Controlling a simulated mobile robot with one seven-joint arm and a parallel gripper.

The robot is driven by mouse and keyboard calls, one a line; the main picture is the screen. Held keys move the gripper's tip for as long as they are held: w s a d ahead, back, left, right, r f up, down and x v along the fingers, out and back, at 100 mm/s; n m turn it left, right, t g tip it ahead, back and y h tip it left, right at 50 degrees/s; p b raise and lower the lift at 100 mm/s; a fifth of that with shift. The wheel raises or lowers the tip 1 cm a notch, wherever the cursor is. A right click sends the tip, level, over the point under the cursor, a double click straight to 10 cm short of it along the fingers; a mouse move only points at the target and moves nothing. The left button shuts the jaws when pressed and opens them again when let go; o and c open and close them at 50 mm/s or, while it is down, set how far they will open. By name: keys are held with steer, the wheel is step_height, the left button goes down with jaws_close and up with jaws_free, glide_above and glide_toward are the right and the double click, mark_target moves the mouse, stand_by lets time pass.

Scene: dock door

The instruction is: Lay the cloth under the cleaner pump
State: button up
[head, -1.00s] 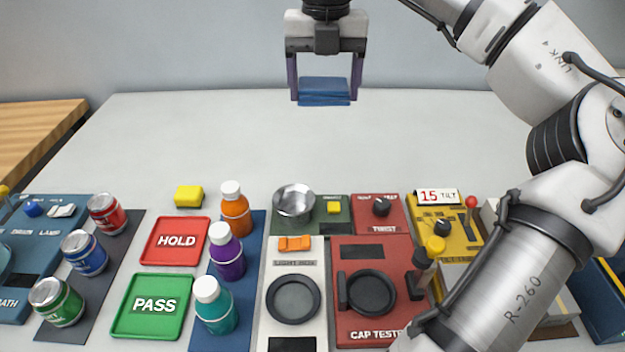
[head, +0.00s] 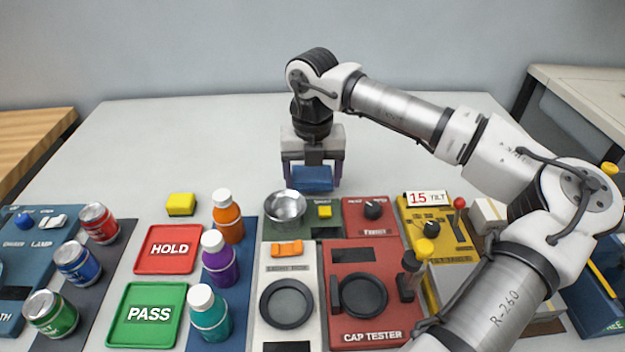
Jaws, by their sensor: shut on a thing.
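My gripper (head: 311,182) points down over the bare table behind the steel bowl. It is shut on a folded blue cloth (head: 313,178), which shows between its two fingers. The cloth's lower edge is partly hidden behind the bowl, and I cannot tell whether it touches the table. I cannot clearly make out the cleaner pump. A dark bottle-like thing (head: 409,272) stands beside the cap tester, with a yellow-topped piece just behind it, but I cannot tell if either is the pump.
The steel bowl (head: 285,207) stands just in front of the cloth. The cap tester (head: 373,333), HOLD tray (head: 168,270), PASS tray (head: 149,338), bottles and cans crowd the front. A yellow block (head: 181,204) lies to the left. The table's back (head: 190,135) is clear.

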steer(key=shift+f, duration=0.95)
steer(key=shift+f, duration=0.1)
steer(key=shift+f, duration=0.15)
steer(key=o, duration=1)
steer(key=shift+o, duration=0.2)
